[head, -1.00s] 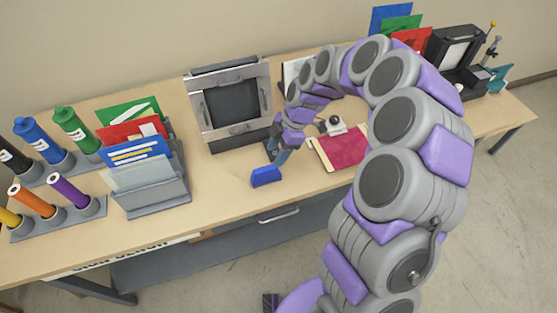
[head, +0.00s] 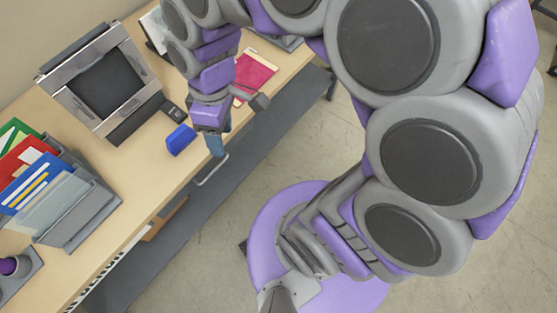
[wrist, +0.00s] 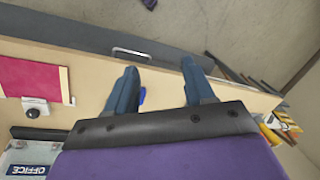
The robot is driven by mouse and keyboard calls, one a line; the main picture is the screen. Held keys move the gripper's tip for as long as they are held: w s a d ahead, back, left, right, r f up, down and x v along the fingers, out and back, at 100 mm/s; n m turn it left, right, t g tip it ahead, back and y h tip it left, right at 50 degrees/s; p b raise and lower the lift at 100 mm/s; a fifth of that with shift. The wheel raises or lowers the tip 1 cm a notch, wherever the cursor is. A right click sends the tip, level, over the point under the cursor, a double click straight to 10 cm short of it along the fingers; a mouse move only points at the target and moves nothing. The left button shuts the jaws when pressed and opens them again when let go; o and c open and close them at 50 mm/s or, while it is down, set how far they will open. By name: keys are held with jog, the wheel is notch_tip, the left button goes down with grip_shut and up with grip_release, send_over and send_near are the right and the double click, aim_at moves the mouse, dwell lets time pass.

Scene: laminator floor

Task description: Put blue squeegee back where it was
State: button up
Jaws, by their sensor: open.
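The blue squeegee (head: 180,140) rests on the wooden table near its front edge, in front of the silver-framed machine (head: 142,97). Only its blue block shows clearly. My gripper (head: 217,146) hangs just right of it in the head view, near the table's front edge, apart from it. In the wrist view my gripper (wrist: 158,68) has its two blue-grey fingers spread with nothing held between them. A small bit of blue (wrist: 143,96) shows beside the left finger there, mostly hidden by it.
A red folder (head: 255,75) lies on the table beyond my wrist. A grey file holder (head: 85,215) with coloured folders stands at left. A drawer handle (head: 212,170) juts from the table front below my gripper. A grey lower shelf runs underneath. The floor at right is open.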

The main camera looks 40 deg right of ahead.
jog(key=s+d+m+h, duration=0.1)
jog(key=s+d+m, duration=0.5)
jog(key=s+m, duration=0.3)
jog(key=shift+s+h, duration=0.3)
jog(key=shift+s, duration=1.45)
jog(key=shift+d, duration=0.1)
jog(key=shift+d, duration=0.3)
jog(key=shift+a, duration=0.3)
jog(key=shift+o, duration=0.2)
jog(key=shift+d, duration=0.2)
